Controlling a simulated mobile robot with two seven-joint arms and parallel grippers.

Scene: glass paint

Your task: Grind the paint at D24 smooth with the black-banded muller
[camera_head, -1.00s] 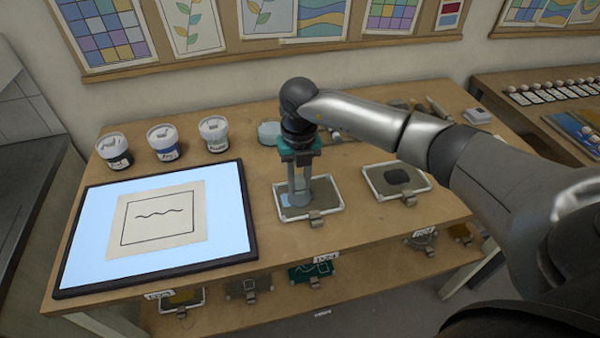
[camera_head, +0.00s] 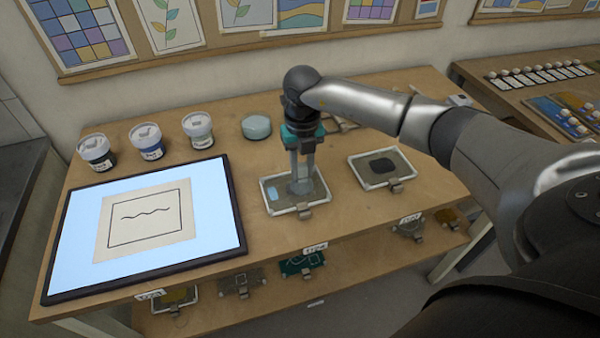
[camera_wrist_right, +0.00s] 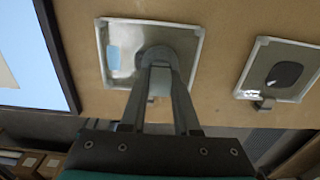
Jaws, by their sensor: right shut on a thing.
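My right gripper (camera_head: 302,172) points down over the left glass plate (camera_head: 283,206) and is shut on the muller (camera_head: 301,187). The muller's round grey foot also shows in the right wrist view (camera_wrist_right: 157,56), resting on the plate or very close above it. The fingers hide most of its handle, and I see no black band. A pale blue patch of paint (camera_head: 272,194) lies on the plate, left of the muller; it also shows in the wrist view (camera_wrist_right: 114,60). I cannot read D24 on the shelf-edge labels. My left gripper is out of view.
A second plate (camera_head: 360,176) with a dark blob stands to the right. A lit panel (camera_head: 80,262) with a drawing lies on the left. Several lidded jars (camera_head: 146,141) and a pale round dish (camera_head: 256,126) stand behind. Low shelf plates sit under the front edge.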

